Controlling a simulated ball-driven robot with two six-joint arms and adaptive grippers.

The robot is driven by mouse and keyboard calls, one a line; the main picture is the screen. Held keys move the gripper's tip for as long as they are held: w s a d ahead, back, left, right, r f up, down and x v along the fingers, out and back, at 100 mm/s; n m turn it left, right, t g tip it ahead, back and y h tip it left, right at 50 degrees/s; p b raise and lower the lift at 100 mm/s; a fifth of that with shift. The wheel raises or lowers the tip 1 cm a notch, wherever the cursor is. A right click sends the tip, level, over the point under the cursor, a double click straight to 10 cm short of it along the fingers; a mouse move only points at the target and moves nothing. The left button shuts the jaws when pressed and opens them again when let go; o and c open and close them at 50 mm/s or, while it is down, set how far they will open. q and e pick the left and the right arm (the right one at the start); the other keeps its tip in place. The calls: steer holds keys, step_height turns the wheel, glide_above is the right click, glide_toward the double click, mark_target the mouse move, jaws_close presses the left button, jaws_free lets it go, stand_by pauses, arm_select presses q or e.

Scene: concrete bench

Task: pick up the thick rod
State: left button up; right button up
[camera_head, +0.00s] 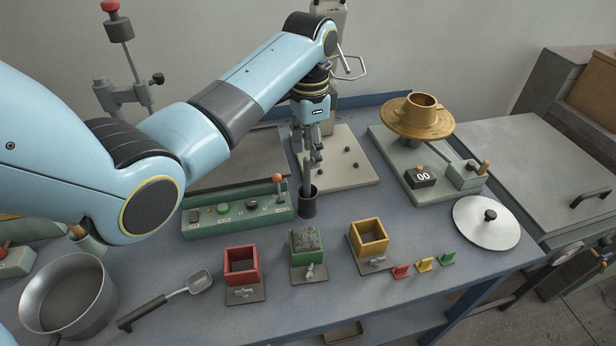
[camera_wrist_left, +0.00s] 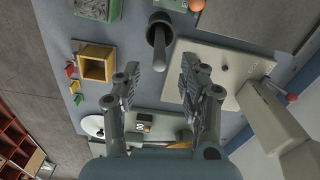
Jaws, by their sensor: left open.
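The thick rod (camera_head: 307,178) is grey and stands upright in a small dark cup (camera_head: 307,206) near the middle of the bench. In the left wrist view the rod (camera_wrist_left: 159,52) points toward the camera out of the cup (camera_wrist_left: 159,28). My left gripper (camera_head: 312,154) points down over the rod's upper end. In the wrist view its two fingers (camera_wrist_left: 158,78) are open, with the rod's end in line with the gap between them. I cannot tell whether a finger touches the rod. My right gripper is not in view.
A green button panel (camera_head: 236,214) stands left of the cup. Red (camera_head: 241,266), grey-filled green (camera_head: 307,246) and yellow (camera_head: 368,238) boxes stand in front. A pale board (camera_head: 345,172) lies behind, and a stand with a brass dish (camera_head: 416,122) is at right.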

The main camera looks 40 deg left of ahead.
mark_target(308, 179)
arm_select(q)
step_height(308, 179, down, 2)
steer(key=shift+s+d+f, duration=0.1)
steer(key=shift+s+f, duration=0.05)
steer(key=shift+f, duration=0.05)
step_height(308, 179, down, 6)
steer(key=shift+r, duration=0.15)
jaws_close()
